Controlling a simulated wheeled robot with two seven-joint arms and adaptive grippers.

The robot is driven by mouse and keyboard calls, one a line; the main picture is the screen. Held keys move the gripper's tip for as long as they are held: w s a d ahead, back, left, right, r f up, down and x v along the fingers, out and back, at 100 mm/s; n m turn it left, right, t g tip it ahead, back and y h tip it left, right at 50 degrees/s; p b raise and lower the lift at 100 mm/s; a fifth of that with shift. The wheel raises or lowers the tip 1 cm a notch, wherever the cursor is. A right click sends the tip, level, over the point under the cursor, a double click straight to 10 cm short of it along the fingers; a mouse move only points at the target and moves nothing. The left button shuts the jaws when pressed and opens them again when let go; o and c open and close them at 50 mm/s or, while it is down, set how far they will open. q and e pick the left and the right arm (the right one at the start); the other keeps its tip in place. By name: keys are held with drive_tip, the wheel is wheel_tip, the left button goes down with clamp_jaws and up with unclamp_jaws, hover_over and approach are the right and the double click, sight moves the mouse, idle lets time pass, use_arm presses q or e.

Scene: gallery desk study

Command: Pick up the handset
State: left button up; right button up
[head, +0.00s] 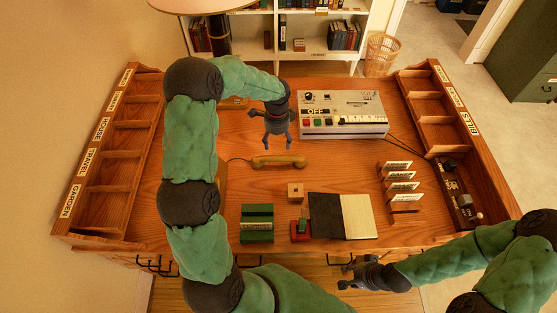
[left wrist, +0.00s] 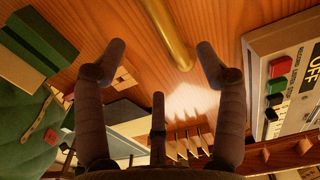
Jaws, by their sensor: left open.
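The handset (head: 278,161) is a mustard-yellow phone receiver lying on the wooden desk near its middle, with a cord running off to the left. In the left wrist view part of the handset (left wrist: 170,38) shows as a golden bar at the top, beyond the fingertips. My left gripper (head: 279,143) is open and empty above the desk, just behind the handset in the head view. Its spread fingers (left wrist: 161,50) also show in the left wrist view, apart from the handset. My right gripper (head: 347,276) is at the desk's front edge, away from the handset; its jaws are too small to read.
A grey recorder (head: 342,114) stands right of my left gripper. An open book (head: 342,216), a green box (head: 257,223), a small wooden block (head: 295,192) and a card rack (head: 401,189) stand in front. Pigeonhole shelves (head: 120,155) line the desk's sides.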

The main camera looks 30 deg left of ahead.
sight(279, 158)
use_arm(q)
drive_tip(key=shift+w+a+f+b, duration=0.15)
drive_tip(key=shift+f+b, duration=0.1)
drive_tip(key=shift+f, duration=0.3)
drive_tip(key=shift+w+a+f+b, duration=0.1)
drive_tip(key=shift+f+b, duration=0.1)
drive_tip(key=shift+f, duration=0.35)
wheel_tip(279, 158, down, 5)
drive_tip(key=shift+d+r+b, duration=0.1)
drive_tip(key=shift+b, duration=0.35)
drive_tip(key=f, duration=0.1)
drive_tip(key=f+b, duration=0.1)
drive_tip(key=f, duration=0.2)
drive_tip(key=shift+s+d+f, duration=0.15)
drive_tip(key=shift+d+f, duration=0.1)
drive_tip(key=shift+d, duration=0.15)
drive_tip(key=shift+f, duration=0.35)
use_arm(e)
drive_tip(key=f, duration=0.4)
drive_tip(key=shift+w+a, duration=0.15)
drive_tip(key=shift+w, duration=0.1)
use_arm(q)
drive_tip(key=shift+c, duration=0.3)
clamp_jaws()
